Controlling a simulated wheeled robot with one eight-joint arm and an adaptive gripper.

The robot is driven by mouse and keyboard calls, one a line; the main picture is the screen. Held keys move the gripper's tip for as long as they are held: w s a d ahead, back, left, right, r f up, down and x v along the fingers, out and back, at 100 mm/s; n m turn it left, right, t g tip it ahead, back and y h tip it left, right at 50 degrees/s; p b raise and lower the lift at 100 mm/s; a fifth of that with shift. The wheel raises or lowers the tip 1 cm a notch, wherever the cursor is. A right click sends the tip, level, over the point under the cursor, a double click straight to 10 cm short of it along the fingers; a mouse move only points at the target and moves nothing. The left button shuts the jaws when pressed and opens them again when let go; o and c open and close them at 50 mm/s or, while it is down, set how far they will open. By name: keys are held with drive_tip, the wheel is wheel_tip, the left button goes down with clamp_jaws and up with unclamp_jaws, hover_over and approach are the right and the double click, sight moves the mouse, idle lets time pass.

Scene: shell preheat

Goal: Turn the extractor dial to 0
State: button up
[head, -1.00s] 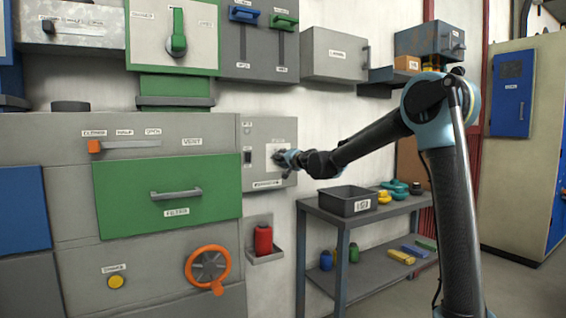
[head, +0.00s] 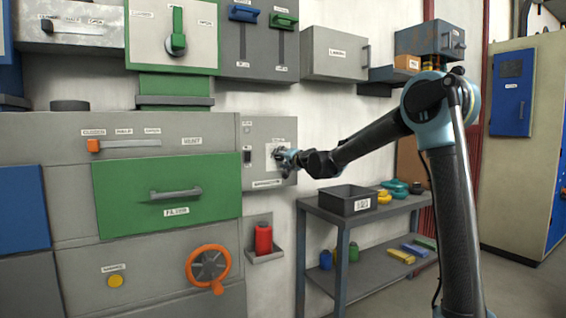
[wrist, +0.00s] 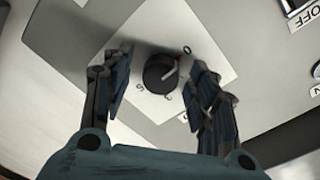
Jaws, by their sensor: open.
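The extractor dial (wrist: 160,73) is a round black knob on a pale square plate in the wrist view. Its red-tipped pointer is turned to the upper right, toward the 0 mark. Other marks around the dial are partly blurred. My gripper (wrist: 161,68) is open, with one finger on each side of the dial and a visible gap to it on both sides. In the head view my gripper (head: 287,157) is at the grey control panel (head: 257,127) and hides much of the dial.
In the wrist view an OFF label (wrist: 308,17) is at the upper right. In the head view a rocker switch (head: 247,157) is left of the dial. A red canister (head: 263,239) stands in a holder below, and a shelf table with a dark bin (head: 347,200) is at the right.

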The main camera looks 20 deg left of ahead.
drive_tip(key=v, duration=1.2)
drive_tip(key=shift+w, duration=0.15)
drive_tip(key=s+d+f+g+h, duration=0.3)
drive_tip(key=s+d+f, duration=0.8)
drive_tip(key=d, duration=0.5)
drive_tip(key=s+d+f+n+g+h, duration=0.1)
drive_tip(key=s+d+f+g+h, duration=0.3)
drive_tip(key=s+d+f, duration=0.8)
drive_tip(key=s+d+f+n+g+h, duration=0.1)
drive_tip(key=s+d+f+g+h, duration=0.2)
drive_tip(key=s+d+f, duration=0.9)
drive_tip(key=s+d+h, duration=0.2)
drive_tip(key=s+d, duration=0.2)
drive_tip(key=d, duration=0.4)
drive_tip(key=shift+s+d, duration=0.15)
drive_tip(key=shift+s, duration=0.2)
